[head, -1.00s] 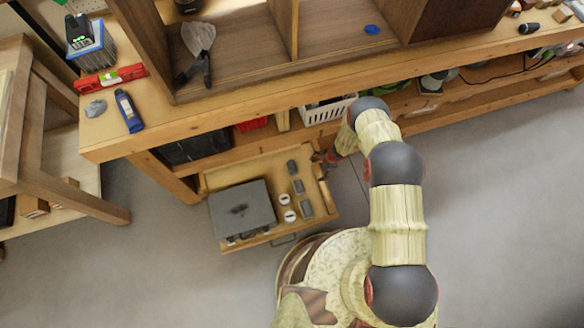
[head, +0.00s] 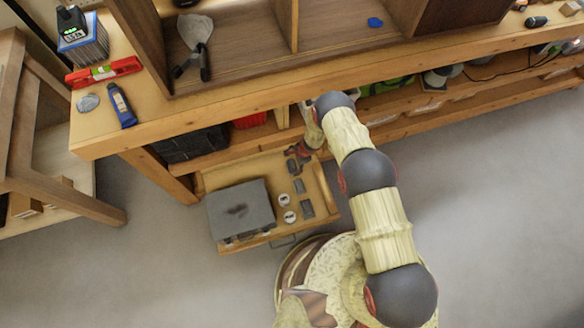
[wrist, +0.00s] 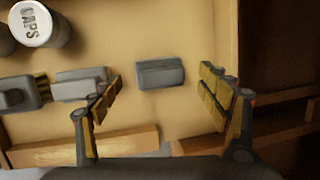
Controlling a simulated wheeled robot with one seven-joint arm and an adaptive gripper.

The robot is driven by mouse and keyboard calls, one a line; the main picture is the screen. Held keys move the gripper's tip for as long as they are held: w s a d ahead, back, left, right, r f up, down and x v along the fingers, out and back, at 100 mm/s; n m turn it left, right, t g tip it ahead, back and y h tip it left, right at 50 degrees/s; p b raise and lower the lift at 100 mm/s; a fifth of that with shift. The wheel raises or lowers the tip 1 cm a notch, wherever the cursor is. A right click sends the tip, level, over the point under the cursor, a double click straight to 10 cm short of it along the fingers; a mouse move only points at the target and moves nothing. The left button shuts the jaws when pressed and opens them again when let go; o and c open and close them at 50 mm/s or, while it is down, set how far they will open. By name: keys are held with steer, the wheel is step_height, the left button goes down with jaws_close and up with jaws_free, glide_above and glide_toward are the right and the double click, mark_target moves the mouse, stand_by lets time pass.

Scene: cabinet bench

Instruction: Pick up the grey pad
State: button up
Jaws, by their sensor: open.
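A small grey pad (wrist: 161,73) lies on the floor of the open drawer and shows between my fingers in the wrist view. In the head view the pad (head: 293,167) is at the drawer's back end, just below my gripper (head: 299,150). My gripper (wrist: 161,82) is open and empty, with one finger on either side of the pad in the picture. I cannot tell the height gap. Two other grey pieces (wrist: 80,83) (wrist: 15,95) lie in a row to its left in the wrist view.
White-topped jars (wrist: 38,22) stand beside the row, one lid reading CAPS. A large grey box (head: 240,208) fills the drawer's left side. The drawer's wooden wall (wrist: 225,35) is close to my right finger. The bench edge (head: 230,111) overhangs behind the drawer.

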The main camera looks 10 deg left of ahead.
steer(key=b+x, duration=0.1)
steer(key=x, duration=0.2)
steer(key=shift+c, duration=1.3)
steer(key=c, duration=1)
